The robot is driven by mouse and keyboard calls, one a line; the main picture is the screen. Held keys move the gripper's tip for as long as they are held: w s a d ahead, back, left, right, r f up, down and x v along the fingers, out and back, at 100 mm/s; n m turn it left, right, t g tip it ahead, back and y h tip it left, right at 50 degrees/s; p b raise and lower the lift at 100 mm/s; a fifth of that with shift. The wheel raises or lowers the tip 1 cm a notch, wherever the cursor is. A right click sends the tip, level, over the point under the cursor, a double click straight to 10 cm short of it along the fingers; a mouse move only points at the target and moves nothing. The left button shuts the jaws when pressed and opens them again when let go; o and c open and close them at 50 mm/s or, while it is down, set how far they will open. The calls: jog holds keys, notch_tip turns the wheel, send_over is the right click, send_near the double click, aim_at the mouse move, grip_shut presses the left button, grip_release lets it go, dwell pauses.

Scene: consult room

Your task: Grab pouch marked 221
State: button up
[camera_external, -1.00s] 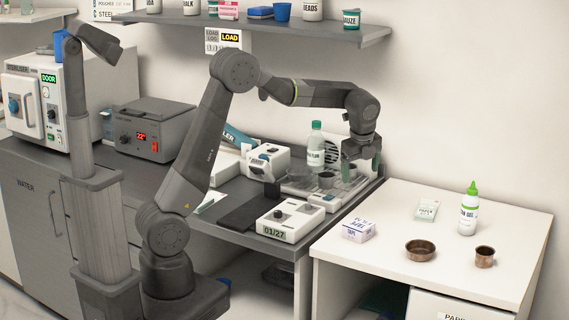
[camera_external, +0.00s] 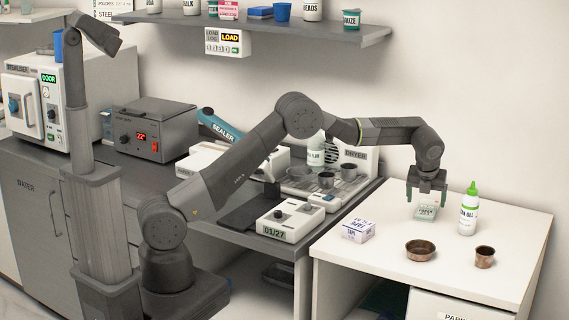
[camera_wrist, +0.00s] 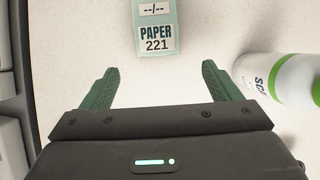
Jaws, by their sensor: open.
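The pouch (camera_wrist: 157,38) marked "PAPER 221" lies flat on the white table in the wrist view, just ahead of and between my fingertips. It is pale green with a white label, and its far end is cut off by the top edge. In the external view the pouch (camera_external: 425,212) lies on the table below my gripper (camera_external: 426,203). In the wrist view my gripper (camera_wrist: 160,82) has its two green fingers spread wide with nothing between them. The exact height of the fingers above the table is hard to tell.
A white bottle with a green cap (camera_external: 469,209) stands right of the pouch, close to my right finger in the wrist view (camera_wrist: 284,80). A small box (camera_external: 358,230), a brown dish (camera_external: 420,250) and a brown cup (camera_external: 484,257) stand nearer the front. The white table (camera_external: 385,271) is otherwise clear.

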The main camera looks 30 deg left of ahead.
aim_at(425, 214)
jog(key=shift+x, duration=0.75)
jog(key=x, duration=0.1)
jog(key=p+x, duration=0.1)
jog(key=x, duration=0.2)
jog(key=shift+w+a+r+p, duration=0.1)
jog(key=shift+w+a+p, duration=0.15)
jog(key=shift+w+p, duration=0.1)
jog(key=shift+w+f, duration=0.1)
jog(key=shift+f, duration=0.45)
jog(key=c, duration=1)
